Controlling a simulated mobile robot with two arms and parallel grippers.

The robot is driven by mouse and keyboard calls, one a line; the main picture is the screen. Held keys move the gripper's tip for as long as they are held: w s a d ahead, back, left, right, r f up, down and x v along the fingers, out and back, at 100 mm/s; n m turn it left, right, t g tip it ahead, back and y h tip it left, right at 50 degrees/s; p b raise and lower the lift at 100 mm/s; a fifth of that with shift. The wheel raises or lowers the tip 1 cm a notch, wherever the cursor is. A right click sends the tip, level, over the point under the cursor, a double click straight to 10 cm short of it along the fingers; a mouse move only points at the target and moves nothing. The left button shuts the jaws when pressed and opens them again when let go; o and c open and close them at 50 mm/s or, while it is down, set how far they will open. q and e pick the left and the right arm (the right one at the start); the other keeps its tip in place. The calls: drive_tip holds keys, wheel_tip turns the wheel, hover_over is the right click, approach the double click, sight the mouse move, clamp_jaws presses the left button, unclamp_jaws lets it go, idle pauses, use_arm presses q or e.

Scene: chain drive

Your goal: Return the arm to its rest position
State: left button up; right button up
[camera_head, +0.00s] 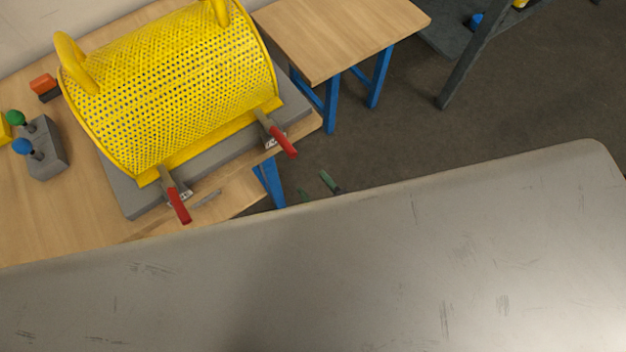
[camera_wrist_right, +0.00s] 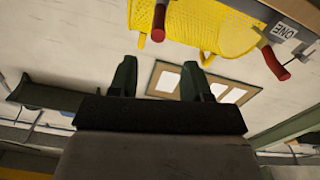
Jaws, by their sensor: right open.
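My right gripper (camera_head: 316,189) shows only as two dark green fingertips below the right end of the bench, apart from everything around it. The rest of that arm is hidden in the head view. In the right wrist view the two fingers of my right gripper (camera_wrist_right: 160,78) stand wide apart with nothing between them. My left gripper is in neither view.
A yellow perforated guard (camera_head: 175,85) sits on a grey plate on the wooden bench (camera_head: 60,220). Two red-handled clamps (camera_head: 178,203) (camera_head: 281,140) stand at its front edge. A control box (camera_head: 45,155) is at left. A wooden table (camera_head: 340,35) stands behind.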

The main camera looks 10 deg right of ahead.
idle(0.3)
drive_tip(key=s+d+f+m+g+h, duration=0.1)
drive_tip(key=s+d+f+g+h, duration=0.2)
drive_tip(key=f, duration=0.9)
drive_tip(key=s+d+f+g, duration=0.3)
drive_tip(key=s+f+g, duration=0.15)
drive_tip(key=f, duration=0.75)
drive_tip(key=s+d+f+m+g+h, duration=0.1)
drive_tip(key=s+d+f+g, duration=0.3)
drive_tip(key=s, duration=0.4)
drive_tip(key=s+d+f+m+g+h, duration=0.2)
drive_tip(key=s+d+f+g, duration=0.2)
drive_tip(key=s+f, duration=0.5)
drive_tip(key=shift+d, duration=1.2)
